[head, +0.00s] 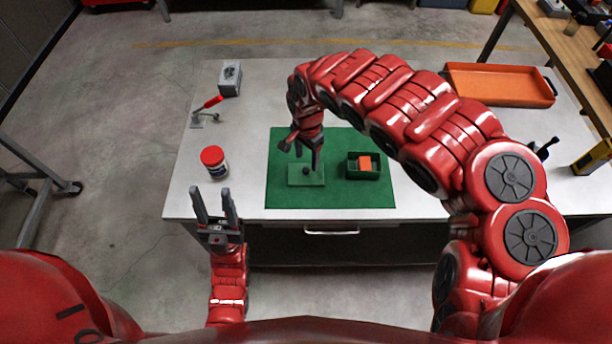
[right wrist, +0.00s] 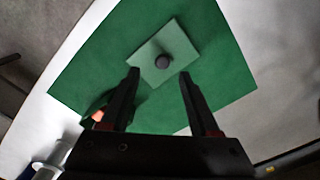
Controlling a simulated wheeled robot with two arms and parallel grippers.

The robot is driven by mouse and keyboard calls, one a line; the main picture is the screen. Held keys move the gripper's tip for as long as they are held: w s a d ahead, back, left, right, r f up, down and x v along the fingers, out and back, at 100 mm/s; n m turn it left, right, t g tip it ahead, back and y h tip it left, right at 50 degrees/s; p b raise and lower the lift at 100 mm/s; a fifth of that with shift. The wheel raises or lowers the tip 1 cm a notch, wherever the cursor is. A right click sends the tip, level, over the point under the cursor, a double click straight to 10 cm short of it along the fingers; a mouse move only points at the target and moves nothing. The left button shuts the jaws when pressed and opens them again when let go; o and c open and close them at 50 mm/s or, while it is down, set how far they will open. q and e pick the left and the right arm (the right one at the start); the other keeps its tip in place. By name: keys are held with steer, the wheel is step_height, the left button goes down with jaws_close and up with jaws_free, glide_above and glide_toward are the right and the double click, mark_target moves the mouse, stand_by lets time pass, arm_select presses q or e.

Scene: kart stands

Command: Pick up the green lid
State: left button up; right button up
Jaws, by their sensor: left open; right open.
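The green lid (head: 306,181) is a flat rectangular plate with a dark round knob, lying on the green mat (head: 282,147). In the right wrist view the lid (right wrist: 178,43) shows beyond the fingertips, with its knob roughly in line with the gap between them. My right gripper (head: 301,158) is open and empty above the lid, pointing down; its fingers (right wrist: 160,75) are apart on both sides of the gap. The green box (head: 363,177) stands open on the mat to the right of the lid, with an orange thing (head: 365,162) inside. My left gripper (head: 215,198) is open and empty at the table's front edge.
A white jar with a red cap (head: 214,161) stands left of the mat. A red-handled clamp (head: 207,108) and a grey box (head: 230,78) are behind it. An orange tray (head: 498,86) lies at the back right. My right arm crosses over the table's right part.

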mark_target(306, 170)
steer(key=shift+w+a+f+p, duration=0.15)
steer(key=shift+f+p, duration=0.5)
steer(key=shift+f, duration=1.5)
steer(key=shift+w+f, duration=0.1)
steer(key=shift+f, duration=0.6)
jaws_close()
